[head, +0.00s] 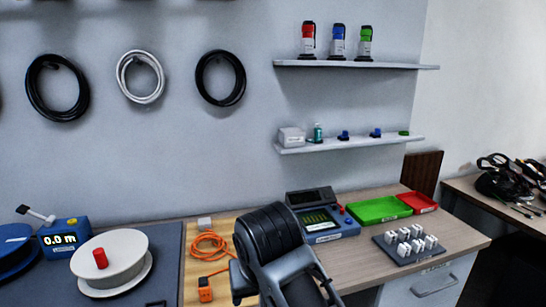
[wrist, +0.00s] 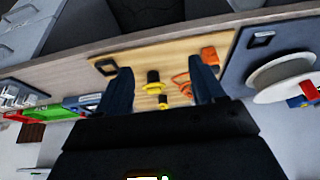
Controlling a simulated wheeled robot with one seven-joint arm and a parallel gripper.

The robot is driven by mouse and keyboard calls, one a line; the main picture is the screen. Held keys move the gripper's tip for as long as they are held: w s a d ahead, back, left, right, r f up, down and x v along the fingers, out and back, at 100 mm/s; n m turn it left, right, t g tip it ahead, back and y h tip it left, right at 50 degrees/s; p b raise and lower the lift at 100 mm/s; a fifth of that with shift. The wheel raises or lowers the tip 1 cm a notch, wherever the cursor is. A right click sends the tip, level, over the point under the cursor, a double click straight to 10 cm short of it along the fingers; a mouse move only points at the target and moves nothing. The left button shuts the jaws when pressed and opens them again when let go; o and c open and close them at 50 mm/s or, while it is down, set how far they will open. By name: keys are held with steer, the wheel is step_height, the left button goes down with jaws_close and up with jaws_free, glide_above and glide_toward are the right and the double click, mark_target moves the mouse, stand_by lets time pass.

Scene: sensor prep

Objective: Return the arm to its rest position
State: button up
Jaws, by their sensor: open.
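My arm (head: 272,235) rises from the bottom centre of the head view, in front of the workbench. Its dark links hide part of the wooden board and bench behind it. My gripper (wrist: 161,63) shows in the wrist view with its two dark fingers spread wide and nothing held between them. Beyond the fingers lies the wooden board (wrist: 180,62), with yellow-and-black pieces (wrist: 153,80) and an orange cable (wrist: 182,80) seen between them. I cannot tell the exact height of the fingers above the board.
The orange cable also shows in the head view (head: 207,243). A blue meter (head: 330,224) and green tray (head: 378,210) stand right of my arm, with a red tray (head: 417,202) and white blocks (head: 404,242). A white spool (head: 110,262) is at left. Shelves (head: 350,145) hang above.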

steer(key=s+d+f+m+t+y, duration=0.15)
steer(key=s+d+f, duration=0.25)
steer(key=s+f, duration=0.7)
steer(key=s+d+f+m+t, duration=0.1)
steer(key=s+d+f+t, duration=0.35)
steer(key=s+d, duration=0.4)
steer(key=s+d+r+t+h, duration=0.1)
steer(key=s+d+r, duration=0.3)
steer(key=s, duration=0.3)
steer(key=s+d+r+t+h, duration=0.1)
steer(key=s+d+r+t, duration=0.1)
steer(key=s+d+r, duration=0.2)
steer(key=s+d+r+t+h, duration=0.1)
steer(key=s+d+r, duration=0.3)
steer(key=s+r, duration=0.3)
steer(key=s, duration=0.4)
steer(key=shift+s+r+t+b, duration=0.15)
steer(key=shift+s+t+b, duration=0.15)
steer(key=shift+s, duration=0.1)
steer(key=shift+m, duration=0.25)
